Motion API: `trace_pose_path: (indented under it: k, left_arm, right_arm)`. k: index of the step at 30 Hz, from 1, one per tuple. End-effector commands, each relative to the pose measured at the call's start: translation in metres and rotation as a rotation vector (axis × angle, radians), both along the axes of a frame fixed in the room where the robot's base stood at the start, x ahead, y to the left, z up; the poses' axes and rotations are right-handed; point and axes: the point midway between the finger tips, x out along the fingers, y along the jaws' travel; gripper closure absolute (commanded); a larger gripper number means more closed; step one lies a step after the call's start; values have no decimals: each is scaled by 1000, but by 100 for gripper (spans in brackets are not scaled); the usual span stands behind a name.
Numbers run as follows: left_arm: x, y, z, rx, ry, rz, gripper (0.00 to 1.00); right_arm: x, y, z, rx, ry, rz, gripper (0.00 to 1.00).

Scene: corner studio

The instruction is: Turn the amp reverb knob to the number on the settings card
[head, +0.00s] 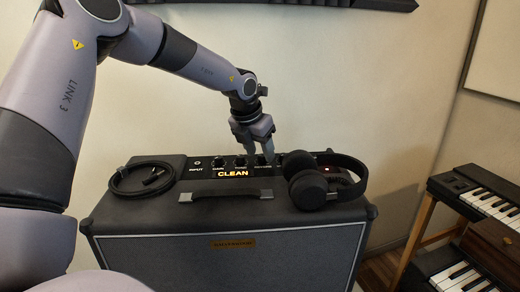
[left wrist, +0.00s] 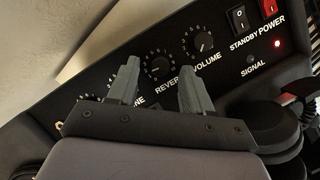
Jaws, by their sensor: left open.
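The black amp (head: 225,255) stands in front of me, with a row of knobs and a lit "CLEAN" display on its top panel. In the left wrist view the reverb knob (left wrist: 159,67) shows between my fingers, above its label. Its pointer is too small to read surely. My left gripper (head: 258,150) is open, pointing down at the knob row; its fingers also show in the left wrist view (left wrist: 160,72), one on each side of the reverb knob. I cannot tell whether they touch it. The settings card and my right gripper are not in view.
The volume knob (left wrist: 203,43) is close to the right finger. Headphones (head: 309,190) lie on the amp's right end and a coiled cable (head: 140,178) on its left. The standby switch (left wrist: 239,19) is farther right. Keyboards (head: 485,195) stand at the right.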

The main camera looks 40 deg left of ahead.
Motion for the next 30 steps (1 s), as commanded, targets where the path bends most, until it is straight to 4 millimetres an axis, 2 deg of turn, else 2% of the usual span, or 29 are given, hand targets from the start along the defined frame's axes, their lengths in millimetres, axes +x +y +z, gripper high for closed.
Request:
trace_pose_path:
  k: [12, 14, 15, 17, 30]
  left_arm:
    - [3, 0, -7, -1, 0, 0, 50]
    - [3, 0, -7, -1, 0, 0, 70]
    - [3, 0, -7, -1, 0, 0, 83]
    - [3, 0, -7, -1, 0, 0, 100]
    - [3, 2, -8, -3, -2, -66, 100]
  right_arm:
    - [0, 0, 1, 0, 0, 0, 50]
    - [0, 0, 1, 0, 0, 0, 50]
    - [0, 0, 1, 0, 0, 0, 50]
    - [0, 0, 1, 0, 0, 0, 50]
    - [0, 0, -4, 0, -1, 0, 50]
